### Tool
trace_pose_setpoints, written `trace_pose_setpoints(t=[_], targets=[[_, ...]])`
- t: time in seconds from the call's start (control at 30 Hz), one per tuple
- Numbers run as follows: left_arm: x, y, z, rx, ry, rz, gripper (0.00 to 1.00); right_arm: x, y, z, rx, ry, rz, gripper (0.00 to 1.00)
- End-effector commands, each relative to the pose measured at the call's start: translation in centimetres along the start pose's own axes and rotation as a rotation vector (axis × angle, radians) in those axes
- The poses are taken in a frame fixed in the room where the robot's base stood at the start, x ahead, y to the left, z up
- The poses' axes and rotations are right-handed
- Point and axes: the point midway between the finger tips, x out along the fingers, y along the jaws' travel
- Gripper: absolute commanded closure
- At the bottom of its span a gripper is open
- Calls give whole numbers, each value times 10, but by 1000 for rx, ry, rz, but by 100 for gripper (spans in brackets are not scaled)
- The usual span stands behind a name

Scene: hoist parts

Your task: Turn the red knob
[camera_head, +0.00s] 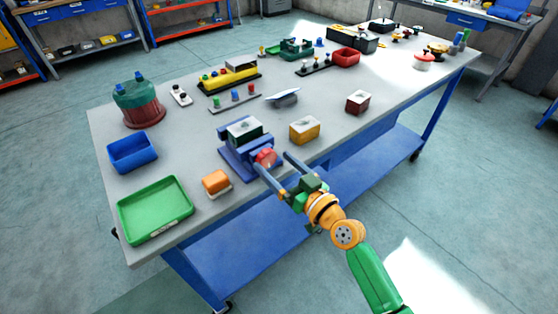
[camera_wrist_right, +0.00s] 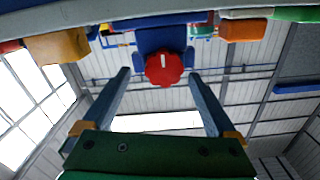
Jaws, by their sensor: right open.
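The red knob (camera_head: 265,158) sits on the front of a blue fixture (camera_head: 235,158) at the table's near edge. It shows in the right wrist view (camera_wrist_right: 164,68) as a lobed red disc with a white mark near its top, upright. My right gripper (camera_head: 272,162) is open, its two fingers pointing at the knob from the front. In the right wrist view the fingertips (camera_wrist_right: 166,76) lie left and right of the knob, apart from it, with gaps on both sides. In the head view one finger partly overlaps the fixture's front. My left gripper is not in view.
A yellow block (camera_head: 304,130) stands right of the fixture. An orange block (camera_head: 216,183), a green tray (camera_head: 155,232) and a blue bin (camera_head: 133,152) are to its left. Several other parts stand farther back. The floor before the table is clear.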

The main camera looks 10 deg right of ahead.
Motion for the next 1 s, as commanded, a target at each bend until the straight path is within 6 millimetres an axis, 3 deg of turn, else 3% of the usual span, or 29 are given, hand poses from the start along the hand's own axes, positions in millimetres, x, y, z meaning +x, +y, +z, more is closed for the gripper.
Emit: trace_pose_setpoints(t=[0.3,0.6,1.0], targets=[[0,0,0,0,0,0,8,8,0,1,0,-1,1,10],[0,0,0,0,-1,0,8,8,1,1,1,-1,1,91],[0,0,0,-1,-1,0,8,8,4,0,90,-1,1,93]])
